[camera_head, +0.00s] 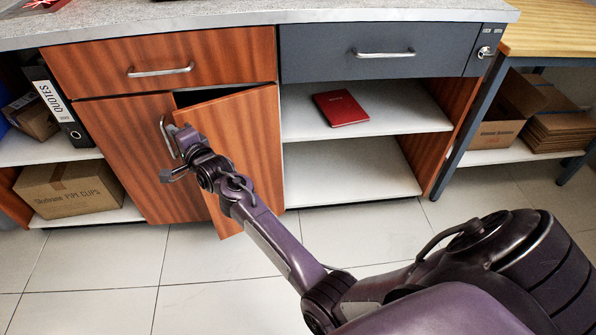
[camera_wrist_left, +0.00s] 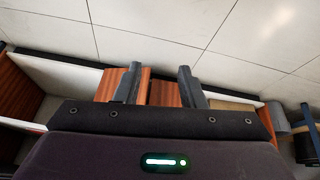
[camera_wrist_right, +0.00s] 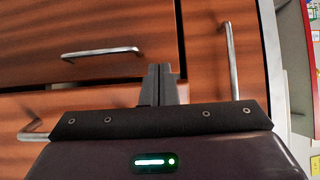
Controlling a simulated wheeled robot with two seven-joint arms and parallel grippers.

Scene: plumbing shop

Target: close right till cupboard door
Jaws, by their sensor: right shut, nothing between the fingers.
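The right cupboard door (camera_head: 240,140) is brown wood and ajar. A dark gap shows along its top, and its free left edge stands out from the cabinet. The left door (camera_head: 120,150) beside it looks shut. My right gripper (camera_head: 167,176) is shut and empty near the free edge of the right door; I cannot tell if it touches. In the right wrist view its closed fingers (camera_wrist_right: 158,85) lie near the dark gap between the doors. One handle (camera_wrist_right: 100,52) shows above them, another (camera_wrist_right: 30,130) at lower left. My left gripper (camera_wrist_left: 158,85) is open and empty, seen only in its wrist view.
A brown drawer (camera_head: 160,62) and a grey drawer (camera_head: 375,52) sit under the worktop (camera_head: 240,17). Open shelves to the right hold a red book (camera_head: 340,108). A binder (camera_head: 58,105) and carton (camera_head: 70,190) stand at left. The tiled floor (camera_head: 210,285) in front is clear.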

